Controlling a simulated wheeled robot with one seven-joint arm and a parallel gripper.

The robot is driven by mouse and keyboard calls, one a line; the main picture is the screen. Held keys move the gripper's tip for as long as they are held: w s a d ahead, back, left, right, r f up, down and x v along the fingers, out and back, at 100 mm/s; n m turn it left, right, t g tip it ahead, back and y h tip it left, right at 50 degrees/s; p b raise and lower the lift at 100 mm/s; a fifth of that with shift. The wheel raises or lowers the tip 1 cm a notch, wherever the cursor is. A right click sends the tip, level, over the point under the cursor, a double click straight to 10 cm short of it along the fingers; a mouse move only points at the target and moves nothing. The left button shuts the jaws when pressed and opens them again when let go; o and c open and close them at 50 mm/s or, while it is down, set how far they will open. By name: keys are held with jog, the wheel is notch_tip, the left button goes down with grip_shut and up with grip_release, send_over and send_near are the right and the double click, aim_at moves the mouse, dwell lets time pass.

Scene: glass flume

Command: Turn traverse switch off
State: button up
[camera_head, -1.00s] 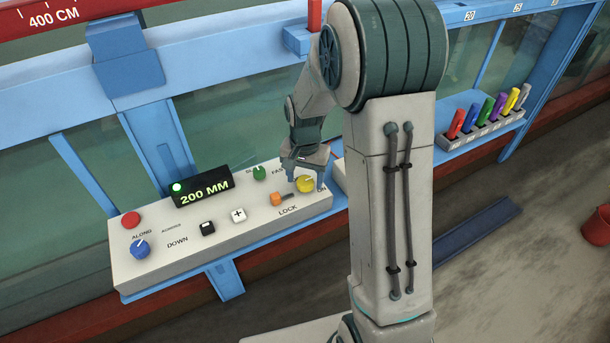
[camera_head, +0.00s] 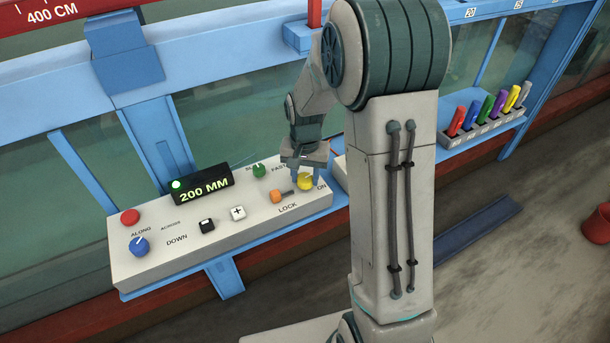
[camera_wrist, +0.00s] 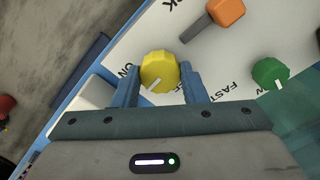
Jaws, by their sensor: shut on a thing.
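The yellow traverse switch knob (camera_head: 305,182) sits at the right end of the white control panel (camera_head: 180,262), beside the word ON. In the wrist view the knob (camera_wrist: 160,68) lies between my two blue fingers, with its white pointer mark towards the lower left, on the palm side. My gripper (camera_head: 307,171) is shut on the knob from above; in the wrist view its fingers (camera_wrist: 159,82) stand on either side. The ON label is partly hidden by the left finger in that view.
An orange lock lever (camera_head: 277,196) and a green knob (camera_head: 259,170) stand close to the yellow knob. The display (camera_head: 204,188) reads 200 MM with a green light. A rack of coloured pens (camera_head: 485,125) is at the right.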

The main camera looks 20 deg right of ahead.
aim_at(305, 178)
jog(key=n+b, duration=0.1)
jog(key=n, duration=0.3)
jog(key=shift+b, duration=0.3)
jog(key=n+b, duration=0.1)
jog(key=n, duration=0.3)
jog(key=shift+w+n, duration=0.1)
jog(key=shift+n, duration=0.3)
jog(key=n, duration=0.4)
jog(key=shift+r+n, duration=0.1)
jog(key=shift+n, duration=1.8)
jog(key=o, duration=1)
jog(key=shift+c, duration=0.2)
notch_tip(305, 178, up, 14)
jog(key=shift+b, duration=0.45)
